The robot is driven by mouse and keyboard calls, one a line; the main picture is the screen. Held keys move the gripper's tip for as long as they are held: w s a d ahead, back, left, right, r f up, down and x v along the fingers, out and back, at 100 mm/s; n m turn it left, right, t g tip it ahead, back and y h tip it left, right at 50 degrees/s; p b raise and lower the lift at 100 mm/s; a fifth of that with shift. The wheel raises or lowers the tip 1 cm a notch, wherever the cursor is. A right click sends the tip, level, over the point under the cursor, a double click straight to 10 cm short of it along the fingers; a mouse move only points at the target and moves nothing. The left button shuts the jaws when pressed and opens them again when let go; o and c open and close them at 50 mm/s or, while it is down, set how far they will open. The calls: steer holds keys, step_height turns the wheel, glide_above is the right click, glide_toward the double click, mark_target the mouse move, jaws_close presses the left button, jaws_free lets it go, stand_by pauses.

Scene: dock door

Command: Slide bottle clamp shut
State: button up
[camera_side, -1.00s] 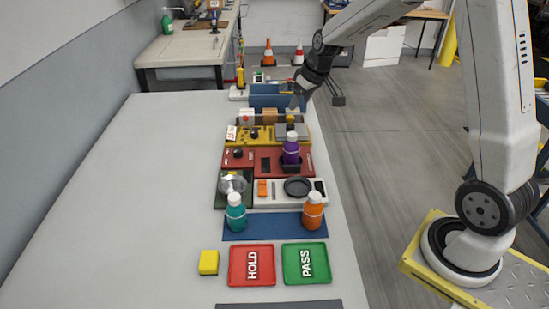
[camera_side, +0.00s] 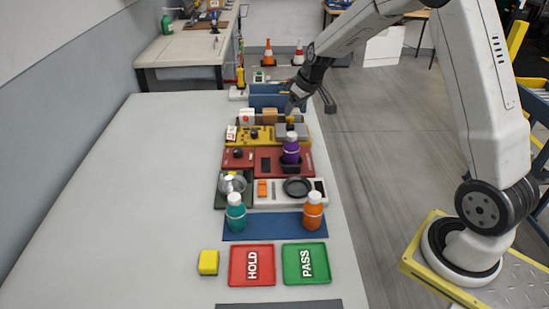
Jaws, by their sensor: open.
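A purple bottle (camera_side: 291,148) with a white cap stands upright in a dark holder (camera_side: 291,167) on the right part of a red unit (camera_side: 268,160). The holder looks like the bottle clamp; how far its jaws are apart is too small to tell. My gripper (camera_side: 290,108) is open, behind the bottle and above the back of the yellow unit (camera_side: 249,136), close to a small yellow knob (camera_side: 290,120). It is apart from the bottle, and its fingers are small and partly blended with the things behind.
A teal bottle (camera_side: 236,215) and an orange bottle (camera_side: 313,213) stand in front, near a white scale-like unit (camera_side: 262,198). A red HOLD tray (camera_side: 252,280), a green PASS tray (camera_side: 305,279) and a yellow block (camera_side: 208,262) lie nearer. The table's left side is clear.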

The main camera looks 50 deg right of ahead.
mark_target(291, 116)
steer(key=shift+x, duration=1.6)
steer(key=shift+f, duration=0.1)
jaws_close()
